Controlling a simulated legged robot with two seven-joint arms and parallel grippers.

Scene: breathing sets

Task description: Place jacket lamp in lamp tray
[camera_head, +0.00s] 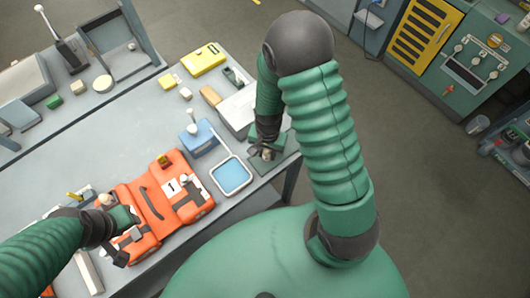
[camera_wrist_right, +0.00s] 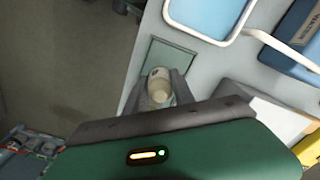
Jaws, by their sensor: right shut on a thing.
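The orange jacket (camera_head: 158,208) lies on the bench at the lower left in the head view. My right gripper (camera_head: 267,152) is at the bench's right edge, shut on a small pale, rounded lamp, which shows best between the fingers in the right wrist view (camera_wrist_right: 158,86). The lamp is over or on a flat dark green square (camera_wrist_right: 170,58), also seen in the head view (camera_head: 284,157); contact is unclear. A white-rimmed blue tray (camera_head: 231,176) is just left of it. My left gripper (camera_head: 128,217) is at the jacket's left part; its fingers are unclear.
A blue box (camera_head: 198,138), a white box (camera_head: 238,112) and a yellow case (camera_head: 205,59) stand on the bench (camera_head: 110,145). The bench's middle left is mostly clear. Open floor (camera_head: 420,190) is on the right.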

